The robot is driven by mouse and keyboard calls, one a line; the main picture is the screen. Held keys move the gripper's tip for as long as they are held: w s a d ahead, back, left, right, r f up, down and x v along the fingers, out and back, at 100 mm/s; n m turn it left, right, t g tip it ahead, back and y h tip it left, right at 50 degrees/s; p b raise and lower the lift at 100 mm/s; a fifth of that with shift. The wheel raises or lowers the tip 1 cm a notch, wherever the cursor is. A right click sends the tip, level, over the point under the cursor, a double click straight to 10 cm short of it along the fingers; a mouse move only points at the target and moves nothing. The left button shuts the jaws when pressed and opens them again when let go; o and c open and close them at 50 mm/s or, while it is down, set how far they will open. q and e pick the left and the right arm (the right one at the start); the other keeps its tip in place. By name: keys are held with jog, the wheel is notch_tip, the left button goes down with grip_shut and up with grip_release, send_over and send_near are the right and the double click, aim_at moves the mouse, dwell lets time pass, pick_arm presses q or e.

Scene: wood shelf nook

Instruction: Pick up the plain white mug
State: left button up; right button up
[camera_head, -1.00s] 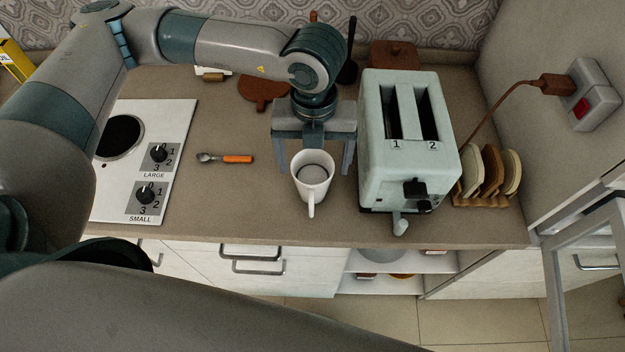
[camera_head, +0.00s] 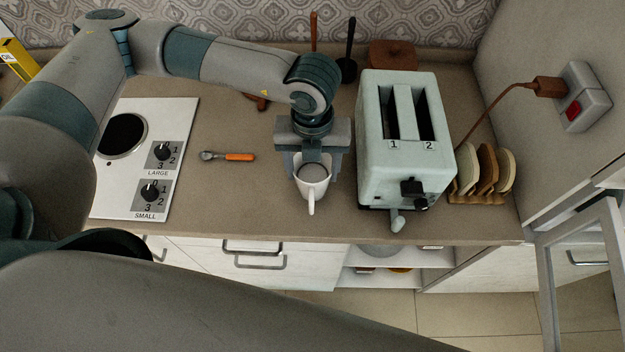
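The plain white mug (camera_head: 312,189) stands upright in the camera_head view, left of the toaster, with its handle toward the front edge. My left gripper (camera_head: 313,167) comes from behind and above. Its two fingers are drawn in against the left and right sides of the mug, so it looks shut on the mug. The gripper body hides part of the mug's back rim. I cannot see clear air under the mug. My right gripper is not in view.
A pale green toaster (camera_head: 405,150) stands close on the right, with a toast rack (camera_head: 482,176) beyond it.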

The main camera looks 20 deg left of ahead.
pick_arm(q)
grip_shut()
jog(key=shift+r, duration=0.3)
notch_tip(320, 180, up, 9)
jog(key=b, duration=0.4)
jog(key=shift+r, duration=0.2)
dwell(0.7)
